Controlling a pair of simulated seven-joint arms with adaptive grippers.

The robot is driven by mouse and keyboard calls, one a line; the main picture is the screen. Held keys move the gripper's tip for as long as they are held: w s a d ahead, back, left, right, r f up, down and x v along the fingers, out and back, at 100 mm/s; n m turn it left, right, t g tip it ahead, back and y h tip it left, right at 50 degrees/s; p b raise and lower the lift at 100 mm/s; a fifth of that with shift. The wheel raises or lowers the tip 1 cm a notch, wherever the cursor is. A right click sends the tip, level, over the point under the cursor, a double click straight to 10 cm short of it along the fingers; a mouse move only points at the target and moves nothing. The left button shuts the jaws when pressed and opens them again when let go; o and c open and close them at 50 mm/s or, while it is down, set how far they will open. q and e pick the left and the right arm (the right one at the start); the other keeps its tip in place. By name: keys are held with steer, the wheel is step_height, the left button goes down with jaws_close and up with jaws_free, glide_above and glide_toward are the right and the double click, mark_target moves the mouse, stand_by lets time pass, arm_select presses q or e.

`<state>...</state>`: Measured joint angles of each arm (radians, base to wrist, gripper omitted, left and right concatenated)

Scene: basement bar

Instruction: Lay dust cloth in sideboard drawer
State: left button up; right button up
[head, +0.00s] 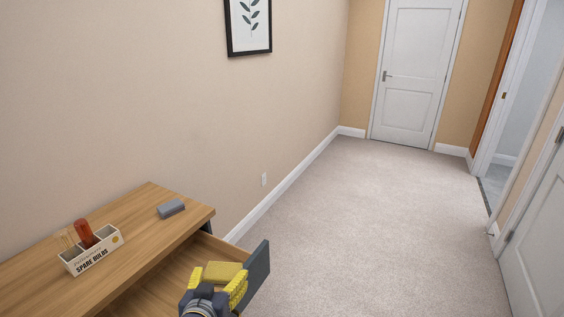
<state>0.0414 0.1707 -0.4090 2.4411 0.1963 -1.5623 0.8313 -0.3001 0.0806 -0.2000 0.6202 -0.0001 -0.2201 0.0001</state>
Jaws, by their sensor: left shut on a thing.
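The sideboard (145,215) has a light wood top, and its drawer (252,277) stands open, with a dark grey front and a wooden inside. The dust cloth (223,270) looks like a folded, dull yellow slab. My left gripper (219,278) has yellow ribbed fingers, one on each side of the cloth, and is shut on it. The cloth and gripper appear over the open drawer, close to its front panel. Whether the cloth touches the drawer floor cannot be told. The gripper hides part of the drawer. My right gripper is not in view.
A white "SPARE BULBS" box (92,252) with compartments stands on the sideboard top, holding a red item (83,233). A small grey block (171,208) lies near the top's far right corner. Carpet (380,220) to the right is clear.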

arm_select(q)
steer(key=w+a+r, duration=0.3)
steer(key=a+r, duration=0.1)
steer(key=a, duration=0.1)
steer(key=shift+w+r+n+y, duration=0.2)
steer(key=shift+n+y, duration=0.1)
steer(key=shift+y, duration=0.1)
